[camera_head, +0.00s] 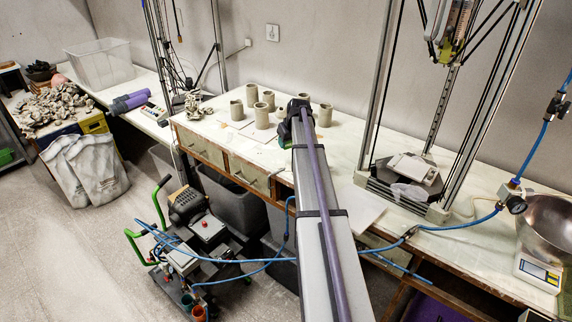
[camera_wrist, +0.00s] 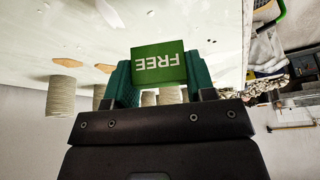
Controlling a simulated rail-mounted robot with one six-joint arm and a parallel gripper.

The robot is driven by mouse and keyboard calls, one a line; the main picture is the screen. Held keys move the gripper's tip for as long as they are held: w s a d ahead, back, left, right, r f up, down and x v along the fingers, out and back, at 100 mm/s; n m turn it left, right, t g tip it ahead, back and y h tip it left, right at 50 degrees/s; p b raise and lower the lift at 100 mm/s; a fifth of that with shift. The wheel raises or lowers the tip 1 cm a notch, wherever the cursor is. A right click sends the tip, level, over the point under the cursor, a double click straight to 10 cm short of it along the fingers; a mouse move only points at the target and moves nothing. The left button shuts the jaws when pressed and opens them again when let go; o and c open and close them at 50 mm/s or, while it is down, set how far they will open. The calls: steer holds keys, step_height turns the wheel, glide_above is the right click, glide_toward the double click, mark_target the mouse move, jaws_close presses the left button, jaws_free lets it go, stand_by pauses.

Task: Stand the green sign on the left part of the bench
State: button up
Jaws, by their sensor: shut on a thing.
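The green sign (camera_wrist: 158,62) bears the white word FREE, upside down in the wrist view. My gripper (camera_wrist: 159,80) is shut on it, with a teal finger at each side. In the head view my gripper (camera_head: 285,132) is at the far end of my arm, over the bench (camera_head: 218,137) beside the clay pots. Only a small green patch shows there, and my arm hides much of it. I cannot tell whether the sign touches the bench top.
Several grey clay pots (camera_head: 261,116) stand around my gripper on the bench. A tall metal frame (camera_head: 378,90) stands to the right.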

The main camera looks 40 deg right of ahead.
mark_target(287, 158)
step_height(287, 158, down, 6)
steer(key=b, duration=0.4)
steer(key=shift+f, duration=0.2)
steer(key=shift+r, duration=0.25)
steer(key=shift+f, duration=0.2)
steer(key=o, duration=0.9)
steer(key=shift+r, duration=0.15)
steer(key=shift+r+p, duration=0.3)
steer(key=shift+r, duration=0.05)
steer(key=p+v, duration=1)
steer(key=v, duration=0.1)
steer(key=shift+s, duration=0.2)
